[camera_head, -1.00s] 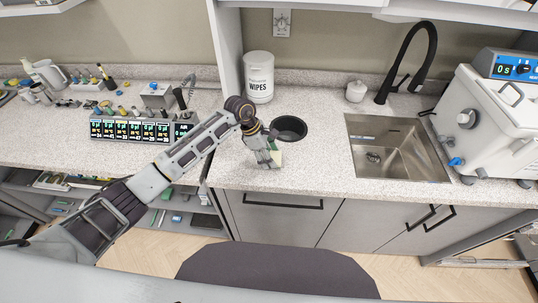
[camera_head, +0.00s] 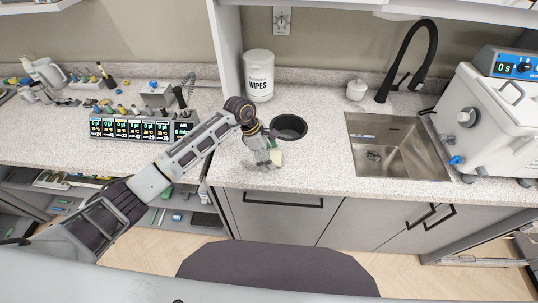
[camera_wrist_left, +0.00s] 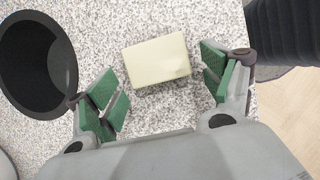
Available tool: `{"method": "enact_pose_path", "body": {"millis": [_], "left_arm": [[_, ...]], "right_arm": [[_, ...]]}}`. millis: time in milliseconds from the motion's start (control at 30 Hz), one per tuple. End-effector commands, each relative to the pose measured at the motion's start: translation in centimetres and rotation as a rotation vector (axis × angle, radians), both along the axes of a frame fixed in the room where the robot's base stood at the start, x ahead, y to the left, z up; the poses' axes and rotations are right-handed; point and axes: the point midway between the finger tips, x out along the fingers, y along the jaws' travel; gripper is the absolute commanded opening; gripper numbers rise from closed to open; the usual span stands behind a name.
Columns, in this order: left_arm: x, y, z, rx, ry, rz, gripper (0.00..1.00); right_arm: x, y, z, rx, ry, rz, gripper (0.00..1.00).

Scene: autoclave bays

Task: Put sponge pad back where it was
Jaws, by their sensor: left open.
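The sponge pad (camera_wrist_left: 157,60) is a pale yellow-green block lying on the speckled counter. In the left wrist view it sits between and just beyond my open fingers, apart from both green pads. In the head view only a pale part of the sponge pad (camera_head: 277,158) shows beside my left gripper (camera_head: 266,161), which hides the rest. The left gripper (camera_wrist_left: 162,92) points down at the counter and holds nothing. My right gripper is in neither view.
A round dark opening (camera_head: 289,127) in the counter lies right behind the left gripper. A wipes tub (camera_head: 258,77) stands further back. A sink (camera_head: 395,148) with a black faucet (camera_head: 408,60) is to the right. The counter (camera_head: 318,165) between is clear.

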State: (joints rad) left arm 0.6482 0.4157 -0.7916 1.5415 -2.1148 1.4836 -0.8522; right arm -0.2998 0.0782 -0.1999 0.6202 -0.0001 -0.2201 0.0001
Motion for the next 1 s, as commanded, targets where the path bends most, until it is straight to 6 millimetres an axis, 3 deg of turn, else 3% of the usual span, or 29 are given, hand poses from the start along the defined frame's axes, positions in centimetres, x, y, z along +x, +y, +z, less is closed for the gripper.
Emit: {"method": "enact_pose_path", "body": {"millis": [367,1000], "left_arm": [[0.1,0.2,0.7,0.000,-0.002,0.000,0.81],[0.1,3.7,8.8,0.001,-0.003,0.000,0.81]], "right_arm": [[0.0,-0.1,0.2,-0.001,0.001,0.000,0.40],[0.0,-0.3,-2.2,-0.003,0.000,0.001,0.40]]}}
